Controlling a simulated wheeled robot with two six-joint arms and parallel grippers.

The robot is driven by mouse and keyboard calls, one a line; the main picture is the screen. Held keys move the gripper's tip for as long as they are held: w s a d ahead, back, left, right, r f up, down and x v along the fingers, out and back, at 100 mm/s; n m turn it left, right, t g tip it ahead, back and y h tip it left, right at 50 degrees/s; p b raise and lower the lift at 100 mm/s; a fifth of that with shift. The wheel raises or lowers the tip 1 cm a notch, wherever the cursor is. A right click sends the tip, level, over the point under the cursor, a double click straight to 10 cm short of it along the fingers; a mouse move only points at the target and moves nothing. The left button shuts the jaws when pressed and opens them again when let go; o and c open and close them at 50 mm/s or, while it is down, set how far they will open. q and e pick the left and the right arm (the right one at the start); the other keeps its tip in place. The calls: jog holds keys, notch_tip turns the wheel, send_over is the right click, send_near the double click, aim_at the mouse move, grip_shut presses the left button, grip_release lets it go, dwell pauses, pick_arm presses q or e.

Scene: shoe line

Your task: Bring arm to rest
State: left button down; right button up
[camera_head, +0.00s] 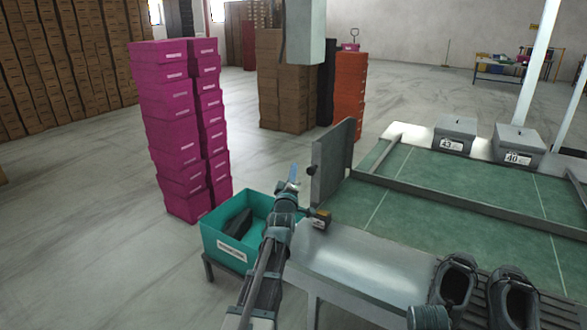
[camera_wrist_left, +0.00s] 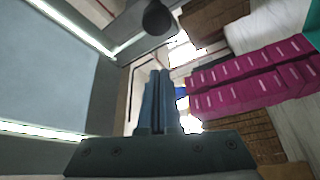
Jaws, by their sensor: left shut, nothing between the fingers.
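My left arm (camera_head: 268,255) comes up from the bottom of the head view and reaches out past the near end of the metal table. My left gripper (camera_head: 291,186) is at its far end, above the floor beside an upright grey panel (camera_head: 333,160). In the left wrist view the gripper's two blue-grey fingers (camera_wrist_left: 158,100) are together with nothing between them. A teal bin (camera_head: 217,240) with a dark shoe (camera_head: 238,223) in it stands to the left, partly hidden by the arm.
A pair of dark shoes (camera_head: 455,285) sits on a slatted rack at the lower right. A green work surface (camera_head: 430,185) has grey boxes (camera_head: 455,135) behind it. Magenta box stacks (camera_head: 178,130) stand left and show in the wrist view (camera_wrist_left: 250,85). Open floor lies beyond.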

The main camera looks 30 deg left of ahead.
pick_arm(q)
jog(key=b+v, duration=0.1)
jog(key=v, duration=0.5)
jog(key=shift+s, duration=0.35)
jog(key=s+d+f+m+g+h+p, duration=0.2)
jog(key=d+f+m+g+p, duration=0.15)
jog(key=d, duration=0.45)
jog(key=s+d+f+m+g+h+p, duration=0.1)
jog(key=d+f+m+g+h+p, duration=0.2)
jog(key=d, duration=0.5)
jog(key=s+d+f+m+g+h+p, duration=0.1)
jog(key=s+d+m+g+h+p, duration=0.15)
jog(key=d+m+p, duration=0.35)
jog(key=s+d+m+g+y+p, duration=0.1)
jog(key=s+d+m+g+p, duration=0.2)
jog(key=s, duration=0.8)
jog(key=s+d+m+g+y+p, duration=0.1)
jog(key=s+d+m+g+p, duration=0.2)
jog(key=s, duration=0.8)
jog(key=d+m+g, duration=0.2)
jog(key=d+g, duration=0.2)
jog(key=d, duration=0.1)
jog(key=shift+s+d+g+p, duration=0.3)
jog(key=shift+s+d+g, duration=0.1)
